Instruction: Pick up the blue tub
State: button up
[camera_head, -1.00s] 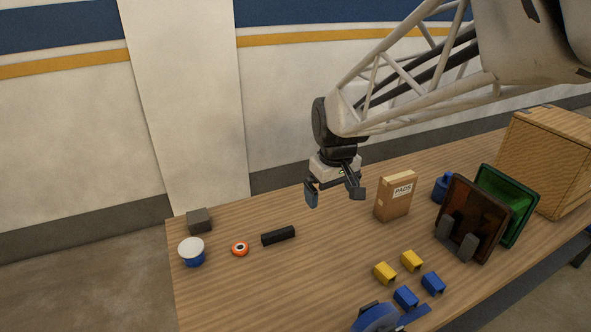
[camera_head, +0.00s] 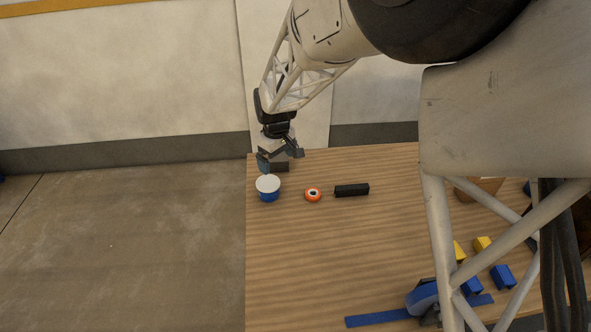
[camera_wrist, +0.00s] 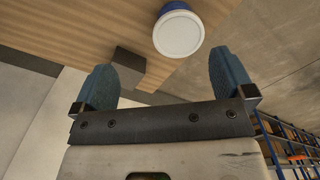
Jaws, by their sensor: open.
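The blue tub (camera_head: 268,195) with a white lid stands upright near the table's left edge. In the wrist view its white lid (camera_wrist: 178,35) shows at the top, beyond and between the two blue fingers. My gripper (camera_head: 279,164) is open and empty, just behind and above the tub in the head view. In the wrist view the fingers (camera_wrist: 164,75) are spread wide, with the tub apart from both.
A dark grey block (camera_head: 280,167) lies behind the tub, close under my gripper. Blue and yellow pieces sit at the front right.

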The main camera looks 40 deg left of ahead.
aim_at(266, 181)
jog(key=shift+n, duration=0.4)
jog(key=a, duration=0.1)
jog(key=s+a+f, duration=0.2)
jog(key=shift+a, duration=0.15)
jog(key=shift+f, duration=1.25)
jog(key=shift+f, duration=2.65)
jog(key=c, duration=0.8)
jog(key=shift+c, duration=0.2)
